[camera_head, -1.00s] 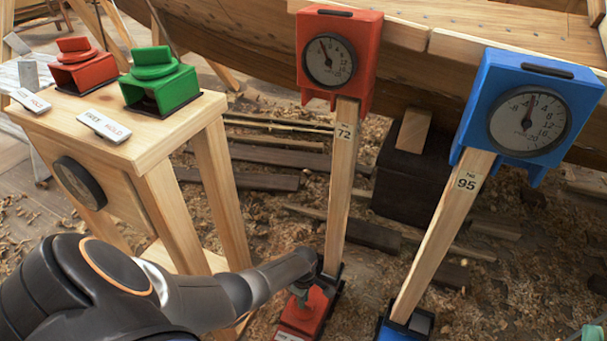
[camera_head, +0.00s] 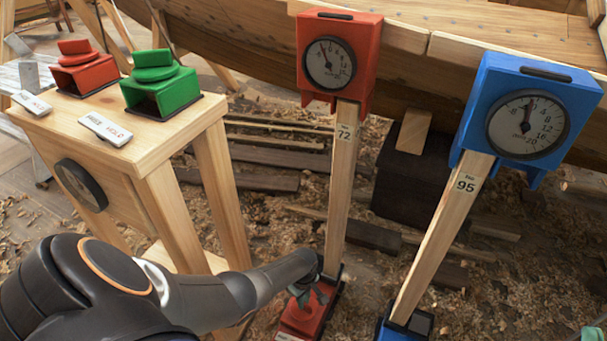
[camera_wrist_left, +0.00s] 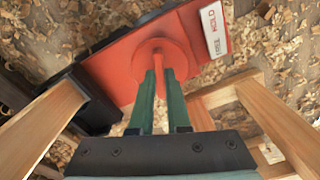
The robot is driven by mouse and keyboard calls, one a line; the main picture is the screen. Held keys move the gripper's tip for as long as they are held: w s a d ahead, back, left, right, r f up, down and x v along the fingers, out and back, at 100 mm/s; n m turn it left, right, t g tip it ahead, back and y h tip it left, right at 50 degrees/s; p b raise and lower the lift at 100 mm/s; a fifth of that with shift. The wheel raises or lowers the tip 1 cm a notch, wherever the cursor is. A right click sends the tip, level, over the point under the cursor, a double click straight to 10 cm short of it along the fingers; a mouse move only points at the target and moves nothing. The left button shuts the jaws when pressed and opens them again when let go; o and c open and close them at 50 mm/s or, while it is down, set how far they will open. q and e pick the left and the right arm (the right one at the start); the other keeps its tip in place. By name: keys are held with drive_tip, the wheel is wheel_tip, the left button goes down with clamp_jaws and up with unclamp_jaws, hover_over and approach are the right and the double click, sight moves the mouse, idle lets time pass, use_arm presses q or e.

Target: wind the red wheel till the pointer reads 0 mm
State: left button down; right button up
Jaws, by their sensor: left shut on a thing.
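The red jack's wheel (camera_wrist_left: 163,62) is a red disc with a raised grip bar, on the red base at the foot of the post marked 72. My left gripper (camera_wrist_left: 160,80) has its green fingers closed on the grip bar. In the head view my left gripper (camera_head: 304,292) reaches down to the red base (camera_head: 308,316) and hides most of the wheel. The red gauge (camera_head: 330,62) tops this post; its dark pointer leans up and slightly left of upright. The figures are too small to read exactly.
A blue gauge (camera_head: 528,122) tops the post marked 95 close on the right. A wooden stand (camera_head: 150,140) with red (camera_head: 84,70) and green (camera_head: 160,82) knobbed blocks is at left. The planked hull (camera_head: 450,55) runs behind. Shavings and boards cover the floor.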

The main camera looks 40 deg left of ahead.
use_arm(q)
drive_tip(key=m, duration=0.4)
drive_tip(key=shift+m, duration=2.1)
drive_tip(key=c, duration=0.9)
unclamp_jaws()
